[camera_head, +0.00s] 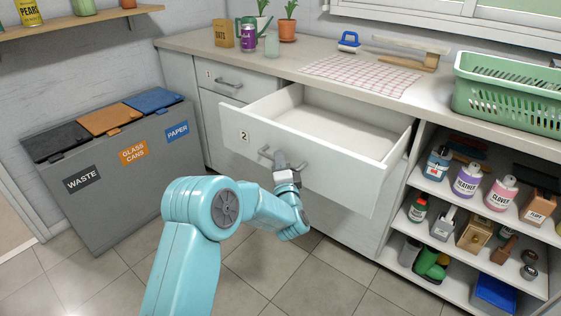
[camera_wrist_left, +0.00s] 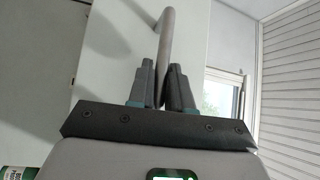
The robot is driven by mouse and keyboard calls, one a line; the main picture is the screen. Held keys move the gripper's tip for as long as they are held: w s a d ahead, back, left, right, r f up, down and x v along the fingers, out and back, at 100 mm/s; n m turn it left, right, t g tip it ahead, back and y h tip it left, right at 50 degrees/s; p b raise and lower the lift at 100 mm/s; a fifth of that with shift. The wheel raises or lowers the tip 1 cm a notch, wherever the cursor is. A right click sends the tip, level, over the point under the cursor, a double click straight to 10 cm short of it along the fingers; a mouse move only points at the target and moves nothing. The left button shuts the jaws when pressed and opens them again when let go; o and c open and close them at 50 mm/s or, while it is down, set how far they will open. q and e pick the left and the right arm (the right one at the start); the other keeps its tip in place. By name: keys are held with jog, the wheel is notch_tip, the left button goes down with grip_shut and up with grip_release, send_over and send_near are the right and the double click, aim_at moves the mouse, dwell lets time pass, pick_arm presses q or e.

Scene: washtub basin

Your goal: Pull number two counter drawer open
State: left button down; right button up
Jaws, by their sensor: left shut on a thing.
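The number two drawer (camera_head: 300,152) stands pulled out from the counter, and its white inside is empty. Its front carries a "2" label and a grey bar handle (camera_head: 265,154). My left gripper (camera_head: 284,166) is at the handle, with its arm coming up from below. In the left wrist view the two dark fingers of my left gripper (camera_wrist_left: 162,85) are shut on the bar handle (camera_wrist_left: 167,30), one on each side of it. The part of the handle between the fingers is hidden. My right gripper is in neither view.
Drawer one (camera_head: 230,82) is closed at the left. A grey three-lid bin (camera_head: 115,170) stands on the floor at the left. Open shelves (camera_head: 455,190) with bottles are at the right. A green basket (camera_head: 508,88) and a checked cloth (camera_head: 362,75) are on the counter. Tiled floor lies clear in front.

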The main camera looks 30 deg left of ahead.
pick_arm(q)
jog(key=shift+s, duration=0.1)
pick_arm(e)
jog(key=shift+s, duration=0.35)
pick_arm(q)
jog(key=c, duration=1.2)
grip_release()
jog(key=shift+o, duration=0.2)
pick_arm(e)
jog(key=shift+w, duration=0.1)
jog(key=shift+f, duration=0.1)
pick_arm(q)
jog(key=p+v, duration=0.1)
jog(key=v, duration=1.5)
jog(key=shift+d, duration=0.15)
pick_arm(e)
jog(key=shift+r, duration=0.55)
